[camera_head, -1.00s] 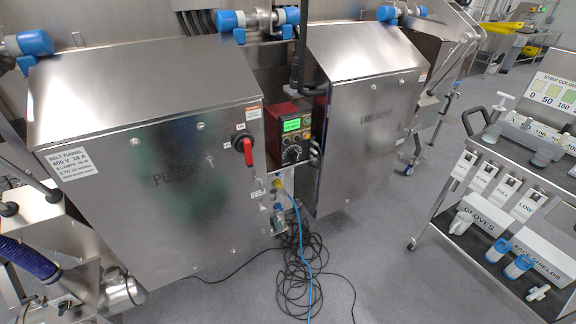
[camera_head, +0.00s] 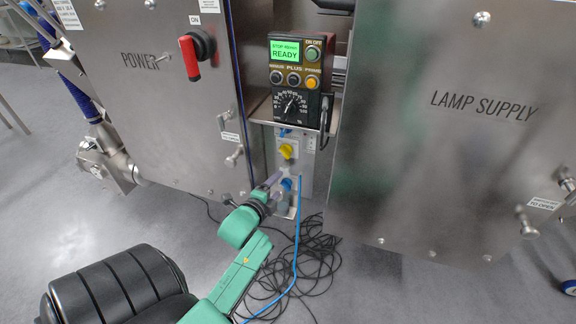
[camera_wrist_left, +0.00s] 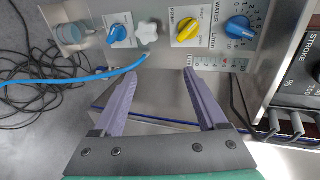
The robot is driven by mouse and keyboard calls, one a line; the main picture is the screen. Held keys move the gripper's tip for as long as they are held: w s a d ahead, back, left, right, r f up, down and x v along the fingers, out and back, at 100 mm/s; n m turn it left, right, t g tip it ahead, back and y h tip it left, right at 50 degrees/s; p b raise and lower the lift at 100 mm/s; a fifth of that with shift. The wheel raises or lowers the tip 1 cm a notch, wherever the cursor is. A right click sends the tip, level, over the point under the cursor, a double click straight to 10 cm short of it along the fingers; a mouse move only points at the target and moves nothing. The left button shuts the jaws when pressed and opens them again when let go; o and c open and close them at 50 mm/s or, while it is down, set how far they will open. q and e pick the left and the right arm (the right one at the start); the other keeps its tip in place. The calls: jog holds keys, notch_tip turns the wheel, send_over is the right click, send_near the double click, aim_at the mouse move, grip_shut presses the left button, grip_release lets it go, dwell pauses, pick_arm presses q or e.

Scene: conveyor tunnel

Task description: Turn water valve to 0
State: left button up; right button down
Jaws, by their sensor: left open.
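The water valve is a blue knob (camera_wrist_left: 239,27) at the right of the grey panel in the left wrist view. It is marked WATER L/min with a printed number scale; I cannot tell its exact setting. My left gripper (camera_wrist_left: 158,75) is open, its two purple fingers below the panel, with no knob between them. The water knob lies up and right of the right finger, apart from it. My right gripper is not in view.
The panel also carries a white star knob (camera_wrist_left: 148,33), another blue knob (camera_wrist_left: 118,33) and a gauge strip (camera_wrist_left: 218,62). Steel cabinets (camera_head: 165,110) flank the control box (camera_head: 298,75).

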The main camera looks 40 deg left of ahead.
aim_at(283, 132)
pick_arm(q)
notch_tip(283, 132, up, 10)
jog(key=s+a+f+m+t+y+b, duration=0.1)
jog(key=s+a+m+t+y+b, duration=0.1)
jog(key=m+t+b, duration=0.1)
jog(key=x, duration=0.4)
jog(key=b+x, duration=0.1)
jog(key=x, duration=0.4)
jog(key=r+b+x, duration=0.1)
jog(key=x, duration=0.4)
jog(key=shift+w+r, duration=0.1)
jog(key=shift+w, duration=0.05)
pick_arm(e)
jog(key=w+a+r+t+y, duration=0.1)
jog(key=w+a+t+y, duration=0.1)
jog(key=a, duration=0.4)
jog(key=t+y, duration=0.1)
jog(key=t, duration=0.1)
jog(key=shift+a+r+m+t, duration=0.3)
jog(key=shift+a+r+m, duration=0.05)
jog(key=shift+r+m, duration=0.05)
pick_arm(q)
jog(key=shift+c, duration=0.3)
jog(key=c, duration=1)
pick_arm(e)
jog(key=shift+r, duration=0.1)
